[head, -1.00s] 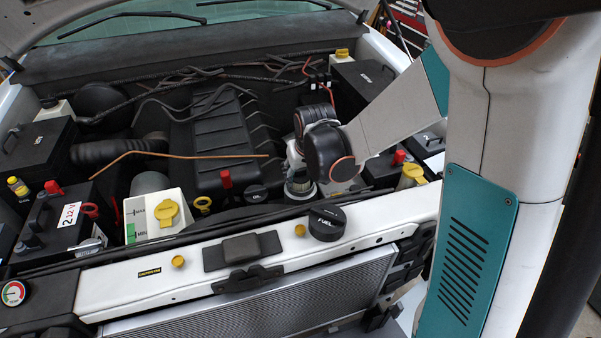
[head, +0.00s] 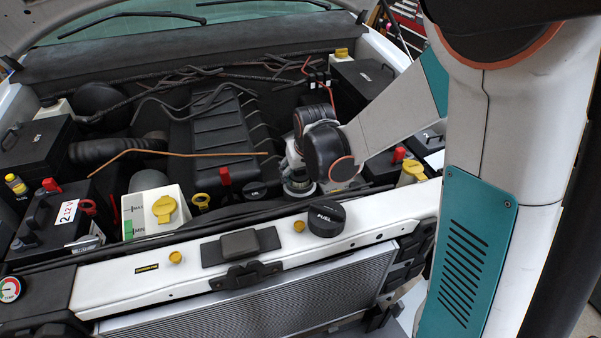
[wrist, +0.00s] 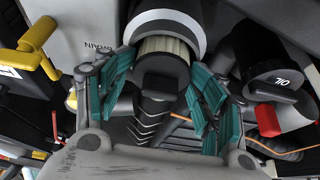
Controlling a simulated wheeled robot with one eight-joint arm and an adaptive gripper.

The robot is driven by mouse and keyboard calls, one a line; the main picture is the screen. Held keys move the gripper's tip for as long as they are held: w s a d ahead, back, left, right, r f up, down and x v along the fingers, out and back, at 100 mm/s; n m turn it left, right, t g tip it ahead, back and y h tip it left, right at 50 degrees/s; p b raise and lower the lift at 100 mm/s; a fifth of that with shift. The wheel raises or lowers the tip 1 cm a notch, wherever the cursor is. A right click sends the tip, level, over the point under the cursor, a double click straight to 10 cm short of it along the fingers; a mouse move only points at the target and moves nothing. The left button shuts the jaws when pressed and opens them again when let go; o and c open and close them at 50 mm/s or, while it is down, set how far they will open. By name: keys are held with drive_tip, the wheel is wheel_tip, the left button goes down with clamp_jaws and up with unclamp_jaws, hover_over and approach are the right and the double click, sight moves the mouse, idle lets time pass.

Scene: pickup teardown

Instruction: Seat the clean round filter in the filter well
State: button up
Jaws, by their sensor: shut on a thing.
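My gripper (wrist: 164,84) has its teal fingers shut on the round filter, with one finger pad at each side. The filter has pale pleats (wrist: 166,46) and a dark end cap (wrist: 160,78) facing the wrist camera. Its pleated end meets the pale ring of the filter well (wrist: 197,28) at the top of the wrist view. The filter appears to enter the ring, but its depth is hidden. In the head view the well's pale rim (head: 298,194) shows under my wrist, and the fingers and filter are mostly hidden there.
A black OIL cap (wrist: 278,82) with a red part is close right of the fingers in the wrist view. A yellow-handled cap (wrist: 38,35) is at upper left. In the head view a black FUEL cap (head: 327,218) sits on the white front beam (head: 205,258).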

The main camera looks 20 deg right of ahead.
drive_tip(key=shift+o, duration=1)
wheel_tip(320, 180, down, 2)
drive_tip(key=shift+s+f+b, duration=0.1)
drive_tip(key=shift+f+b, duration=0.05)
drive_tip(key=shift+b, duration=0.15)
drive_tip(key=shift+s+f, duration=0.15)
drive_tip(key=shift+s, duration=0.1)
drive_tip(key=shift+c, duration=1.3)
drive_tip(key=shift+w+b, duration=0.1)
drive_tip(key=shift+b, duration=0.2)
drive_tip(key=o, duration=1.3)
drive_tip(key=shift+a, duration=0.1)
drive_tip(key=o, duration=0.7)
drive_tip(key=shift+w+a, duration=0.1)
drive_tip(key=shift+w, duration=0.15)
drive_tip(key=shift+o, duration=0.2)
drive_tip(key=shift+s+r, duration=0.1)
drive_tip(key=shift+r, duration=0.1)
drive_tip(key=shift+r, duration=0.15)
drive_tip(key=shift+r, duration=0.3)
drive_tip(key=v, duration=1.1)
